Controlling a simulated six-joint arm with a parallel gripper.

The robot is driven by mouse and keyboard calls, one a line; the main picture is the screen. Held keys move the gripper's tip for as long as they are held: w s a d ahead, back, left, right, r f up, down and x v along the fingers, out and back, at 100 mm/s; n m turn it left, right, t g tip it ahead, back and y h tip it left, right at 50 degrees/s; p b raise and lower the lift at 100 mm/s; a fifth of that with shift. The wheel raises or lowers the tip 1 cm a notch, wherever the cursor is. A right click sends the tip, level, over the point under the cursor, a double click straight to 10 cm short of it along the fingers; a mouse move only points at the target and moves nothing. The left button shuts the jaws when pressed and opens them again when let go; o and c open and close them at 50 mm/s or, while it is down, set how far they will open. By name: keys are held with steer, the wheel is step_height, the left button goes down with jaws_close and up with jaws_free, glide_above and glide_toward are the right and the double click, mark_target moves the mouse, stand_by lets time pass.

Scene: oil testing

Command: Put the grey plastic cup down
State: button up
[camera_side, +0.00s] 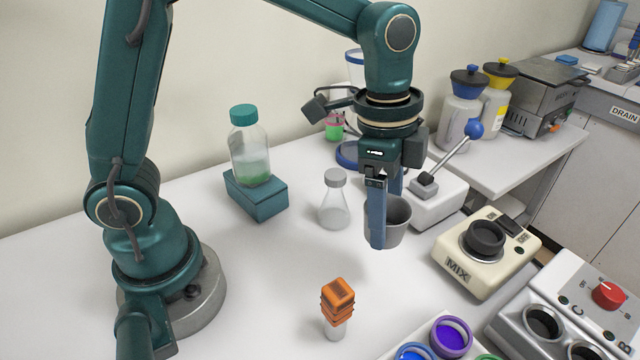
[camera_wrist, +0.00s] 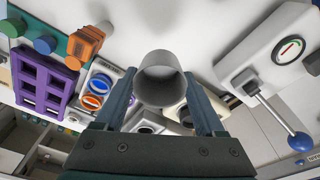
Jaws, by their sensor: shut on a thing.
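The grey plastic cup (camera_side: 394,222) is held between the blue-grey fingers of my gripper (camera_side: 380,222). My gripper points down and is shut on the cup's sides. The near finger hides part of the cup in the side view. In the wrist view the cup (camera_wrist: 160,80) sits between the fingertips of my gripper (camera_wrist: 163,100), with its open mouth showing. The cup appears upright in the side view. I cannot tell for sure whether its base touches the white table (camera_side: 270,290).
A capped flask (camera_side: 334,205) stands left of the cup, and a lever device (camera_side: 440,200) is close on the right. The MIX machine (camera_side: 485,250) is further right. An orange-topped vial (camera_side: 337,305) stands in front. A green-capped bottle (camera_side: 250,150) rests on a teal block. Table between flask and vial is clear.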

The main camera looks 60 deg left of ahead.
step_height(320, 180, down, 10)
steer(key=shift+r, duration=0.25)
steer(key=shift+f, duration=0.2)
steer(key=o, duration=1.3)
